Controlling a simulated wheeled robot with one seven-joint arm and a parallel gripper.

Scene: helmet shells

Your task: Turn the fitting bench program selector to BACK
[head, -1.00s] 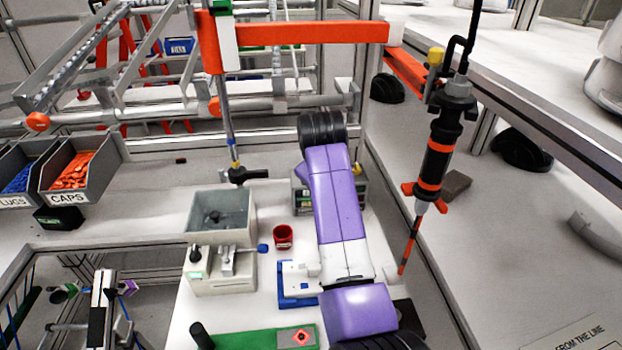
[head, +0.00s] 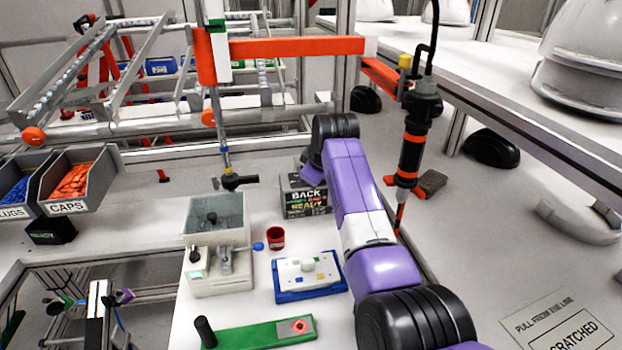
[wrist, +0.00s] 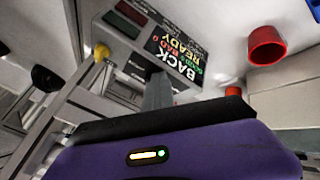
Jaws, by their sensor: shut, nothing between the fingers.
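The fitting bench program selector box (head: 306,202) is a grey unit at the back of the bench. Its dark display reads BACK in large white letters, with a smaller coloured line and READY in yellow below. The display also shows in the wrist view (wrist: 177,54). I cannot make out the selector knob; it may be hidden by the fingers. My gripper (wrist: 158,82) is shut and empty, its grey fingers close to the box's front face just below the display. I cannot tell whether they touch. In the head view my arm hides the fingertips.
A red cup (head: 276,238) stands in front of the box. A blue tray with a white plate (head: 308,275), a grey bin (head: 215,216) and a green board (head: 258,334) are nearby. A hanging black-and-orange driver (head: 411,150) is right of my arm.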

